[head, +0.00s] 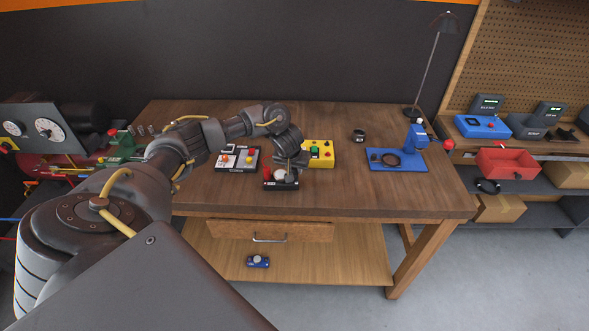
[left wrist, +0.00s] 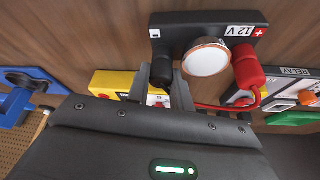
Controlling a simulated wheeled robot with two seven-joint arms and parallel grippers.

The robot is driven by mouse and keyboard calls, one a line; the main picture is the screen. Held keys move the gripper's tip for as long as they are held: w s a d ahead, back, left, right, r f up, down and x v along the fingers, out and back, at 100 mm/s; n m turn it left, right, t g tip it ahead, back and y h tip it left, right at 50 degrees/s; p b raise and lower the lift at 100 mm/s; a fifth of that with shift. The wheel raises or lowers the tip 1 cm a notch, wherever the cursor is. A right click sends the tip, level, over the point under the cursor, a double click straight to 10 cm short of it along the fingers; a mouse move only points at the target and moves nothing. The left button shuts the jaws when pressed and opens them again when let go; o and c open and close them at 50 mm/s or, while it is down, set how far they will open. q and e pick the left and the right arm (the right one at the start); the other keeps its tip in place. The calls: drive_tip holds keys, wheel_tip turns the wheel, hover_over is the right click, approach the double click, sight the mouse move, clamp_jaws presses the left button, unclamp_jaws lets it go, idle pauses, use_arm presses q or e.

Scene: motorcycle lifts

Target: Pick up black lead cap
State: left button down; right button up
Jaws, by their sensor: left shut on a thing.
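The black lead cap (left wrist: 162,68) sits at the minus end of a black 12V box (left wrist: 192,27) in the left wrist view. My left gripper (left wrist: 165,88) is shut on the cap, its fingers on either side of it. I cannot tell whether the cap still touches its post. A red cap (left wrist: 247,68) is on the plus end, with a round white dial (left wrist: 206,57) between. In the head view my left gripper (head: 291,170) is over the 12V box (head: 270,185) near the table's front edge and hides the black cap. My right gripper is not in view.
A grey relay panel (head: 238,158) is left of the 12V box, and a yellow button box (head: 319,153) stands behind right. A blue stand (head: 397,160) and a small dark ring (head: 358,135) are further right. The table's front right is clear.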

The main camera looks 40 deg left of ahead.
use_arm(q)
drive_tip(key=shift+r, duration=0.1)
drive_tip(key=shift+r, duration=0.2)
wheel_tip(320, 180, up, 2)
drive_tip(key=shift+w+r+b, duration=0.1)
drive_tip(key=shift+r+b, duration=0.05)
drive_tip(key=shift+b, duration=0.55)
drive_tip(key=s+d+r+p, duration=0.1)
drive_tip(key=s+r+p, duration=0.2)
drive_tip(key=s+r, duration=0.7)
drive_tip(key=s, duration=0.4)
drive_tip(key=shift+d, duration=0.2)
